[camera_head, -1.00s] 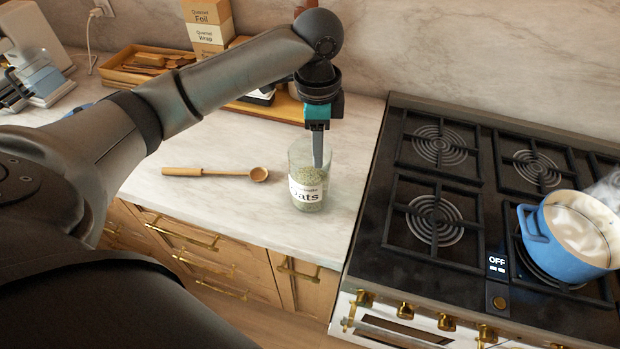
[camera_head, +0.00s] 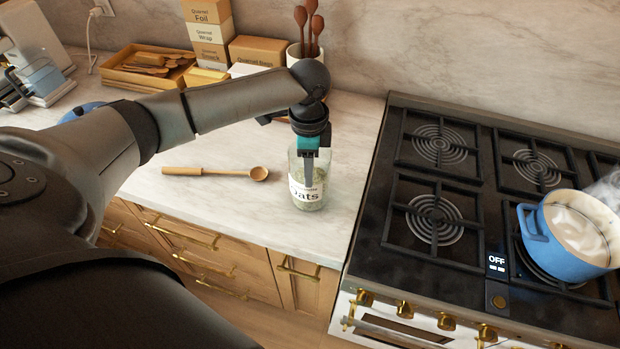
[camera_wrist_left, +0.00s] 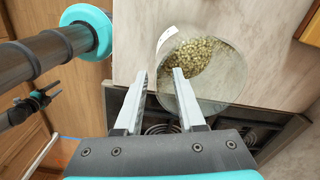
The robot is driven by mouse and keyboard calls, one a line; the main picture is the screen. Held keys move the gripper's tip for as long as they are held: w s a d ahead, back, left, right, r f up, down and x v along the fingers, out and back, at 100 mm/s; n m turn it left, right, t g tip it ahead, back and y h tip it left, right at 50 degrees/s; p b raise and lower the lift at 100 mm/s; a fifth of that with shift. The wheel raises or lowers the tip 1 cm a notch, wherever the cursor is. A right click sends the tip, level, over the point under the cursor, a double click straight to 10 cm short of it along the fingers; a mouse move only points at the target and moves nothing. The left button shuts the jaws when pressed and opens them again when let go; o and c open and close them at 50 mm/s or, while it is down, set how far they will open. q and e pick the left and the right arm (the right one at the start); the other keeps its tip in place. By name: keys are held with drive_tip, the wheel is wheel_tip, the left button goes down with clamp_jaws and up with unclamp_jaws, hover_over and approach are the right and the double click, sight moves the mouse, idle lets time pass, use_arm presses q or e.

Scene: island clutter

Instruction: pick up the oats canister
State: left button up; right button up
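The oats canister (camera_head: 308,190) is a clear jar with a white label and pale oats inside. It stands upright on the counter, left of the stove. My left gripper (camera_head: 309,178) points down at its top, and the fingers overlap the jar's upper part. In the left wrist view the fingers (camera_wrist_left: 160,100) are apart. The right-hand finger overlaps the round canister (camera_wrist_left: 222,75) and the other lies outside its outline. I cannot tell whether either finger touches the glass.
A wooden spoon (camera_head: 215,172) lies left of the canister. A stove (camera_head: 400,250) with a blue pot (camera_head: 565,255) is at the right. Boxes (camera_head: 208,30), a wooden tray (camera_head: 120,75) and a utensil crock (camera_head: 293,55) stand behind. The counter's front edge is close to the canister.

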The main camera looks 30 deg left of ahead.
use_arm(q)
drive_tip(key=f, duration=0.4)
drive_tip(key=shift+s+f, duration=0.2)
drive_tip(key=shift+c, duration=0.2)
clamp_jaws()
idle(1.0)
